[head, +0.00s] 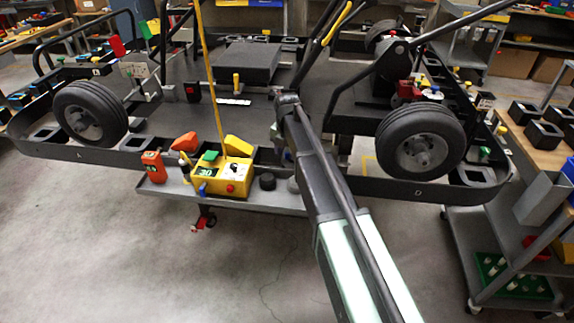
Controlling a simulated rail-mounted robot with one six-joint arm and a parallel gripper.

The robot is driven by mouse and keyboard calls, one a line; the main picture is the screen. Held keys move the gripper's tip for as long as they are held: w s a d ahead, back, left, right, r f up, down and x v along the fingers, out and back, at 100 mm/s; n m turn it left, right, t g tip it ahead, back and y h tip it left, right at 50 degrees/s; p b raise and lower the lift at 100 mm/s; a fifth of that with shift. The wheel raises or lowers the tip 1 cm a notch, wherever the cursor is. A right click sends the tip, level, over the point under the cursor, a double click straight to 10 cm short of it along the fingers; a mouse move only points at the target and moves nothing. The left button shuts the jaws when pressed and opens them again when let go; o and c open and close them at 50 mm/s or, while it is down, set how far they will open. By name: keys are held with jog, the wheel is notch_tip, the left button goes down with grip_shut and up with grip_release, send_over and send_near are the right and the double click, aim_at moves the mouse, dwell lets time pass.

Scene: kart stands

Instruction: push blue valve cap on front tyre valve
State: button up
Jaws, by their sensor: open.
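Two black tyres with grey hubs show in the head view, a left tyre (90,113) and a right tyre (421,141); I cannot tell which is the front one. No valve stem can be made out on either. A small blue piece (203,188) is on the front of a yellow box (221,178); I cannot tell whether it is the valve cap. My gripper (279,146) is small and dark at the far end of my arm, between the tyres and apart from both. It is open, its fingers mostly hidden by the arm, with nothing seen in it.
The yellow box stands on a grey tray (270,199) with an orange unit (153,167) and a black knob (267,181). A thin yellow pole rises from the box. A dark kart stand frame (100,155) surrounds the tyres. A shelf cart (490,235) stands at right. Front floor is clear.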

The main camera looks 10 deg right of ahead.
aim_at(287, 153)
jog(key=shift+f, duration=0.2)
jog(key=shift+c, duration=0.5)
grip_shut()
jog(key=shift+p, duration=0.3)
notch_tip(287, 153, up, 20)
jog(key=p, duration=2)
